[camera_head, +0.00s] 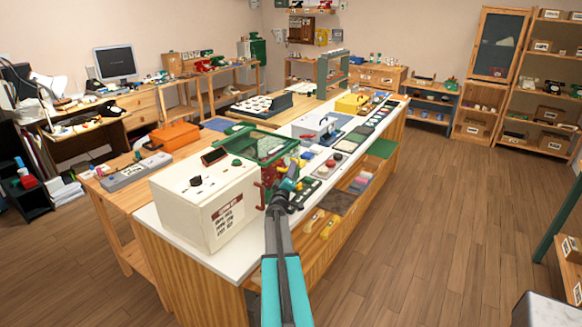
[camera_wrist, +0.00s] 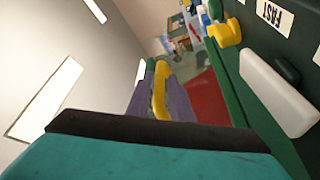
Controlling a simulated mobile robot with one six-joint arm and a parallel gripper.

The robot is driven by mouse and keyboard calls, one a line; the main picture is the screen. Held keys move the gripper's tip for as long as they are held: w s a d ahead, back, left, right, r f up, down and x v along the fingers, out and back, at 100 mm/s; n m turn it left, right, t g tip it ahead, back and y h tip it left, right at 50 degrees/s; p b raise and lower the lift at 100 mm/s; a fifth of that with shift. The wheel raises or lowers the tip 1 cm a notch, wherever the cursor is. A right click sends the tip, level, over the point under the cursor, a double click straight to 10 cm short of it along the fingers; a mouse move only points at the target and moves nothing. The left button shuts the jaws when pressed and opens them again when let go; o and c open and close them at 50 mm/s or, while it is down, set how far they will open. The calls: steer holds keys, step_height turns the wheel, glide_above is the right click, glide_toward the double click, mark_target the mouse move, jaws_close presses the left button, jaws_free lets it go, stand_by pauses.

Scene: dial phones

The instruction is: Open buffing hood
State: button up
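The buffing hood appears to be the green-framed, see-through cover (camera_head: 264,145) on the bench, just right of a white box with a label (camera_head: 207,200). I cannot read the label well. My gripper (camera_head: 288,184) is at the hood's near right side, by some red parts. In the wrist view, a curved yellow bar (camera_wrist: 160,88) runs between my two purple fingers (camera_wrist: 161,100), with no clear gap on either side. I cannot tell whether they press on it. A dark green panel (camera_wrist: 243,75) with a "FAST" label, a yellow knob (camera_wrist: 228,33) and a white bar (camera_wrist: 278,93) is at the right.
The long white-topped bench (camera_head: 160,222) holds small trays, a yellow box (camera_head: 351,103) and other parts beyond the hood. An orange box (camera_head: 175,135) sits on the table to the left. The wooden floor (camera_head: 440,220) right of the bench is clear.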

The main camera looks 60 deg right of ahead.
steer(key=shift+x, duration=0.95)
steer(key=shift+c, duration=0.3)
jaws_close()
